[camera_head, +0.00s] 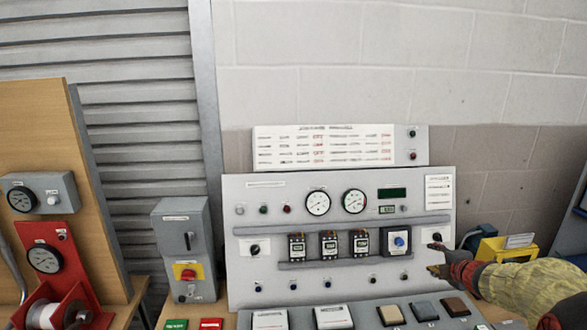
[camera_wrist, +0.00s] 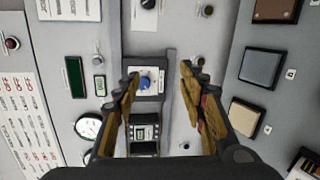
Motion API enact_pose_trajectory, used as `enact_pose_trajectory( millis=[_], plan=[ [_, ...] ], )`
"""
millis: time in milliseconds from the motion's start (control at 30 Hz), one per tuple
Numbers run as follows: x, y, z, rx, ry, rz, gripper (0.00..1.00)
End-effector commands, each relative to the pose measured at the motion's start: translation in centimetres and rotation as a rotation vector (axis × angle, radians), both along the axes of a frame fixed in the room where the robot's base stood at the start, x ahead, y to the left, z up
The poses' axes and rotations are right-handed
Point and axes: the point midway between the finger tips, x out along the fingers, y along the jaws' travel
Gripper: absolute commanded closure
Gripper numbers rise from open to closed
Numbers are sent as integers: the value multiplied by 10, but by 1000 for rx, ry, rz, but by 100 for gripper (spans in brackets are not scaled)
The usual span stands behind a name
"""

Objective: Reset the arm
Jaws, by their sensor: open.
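My gripper (camera_head: 438,258) is at the right of the head view, in front of the right side of a grey control panel (camera_head: 262,220). My arm (camera_head: 530,285) reaches in from the right edge in a yellow-green sleeve. In the wrist view my gripper (camera_wrist: 160,76) is open, with nothing held between its fingers. The blue knob (camera_wrist: 145,82) of a panel module shows between the fingers; in the head view this blue knob (camera_head: 399,242) is left of my gripper. Contact with the panel cannot be told.
The panel carries gauges (camera_head: 318,203), small meters (camera_head: 297,246) and a black selector (camera_head: 437,237) close to my gripper. A row of large buttons (camera_head: 391,314) lies below. A yellow box (camera_head: 497,250) stands right, behind my arm. A switch box (camera_head: 184,248) stands left.

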Motion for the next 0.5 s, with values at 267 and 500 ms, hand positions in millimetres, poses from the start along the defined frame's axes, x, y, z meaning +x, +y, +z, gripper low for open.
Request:
enact_pose_trajectory(
  millis=[267,500],
  plan=[
    [-127,-45,-35,436,121,-799,58],
    [-256,55,-21,808,199,-1286,58]
  ],
)
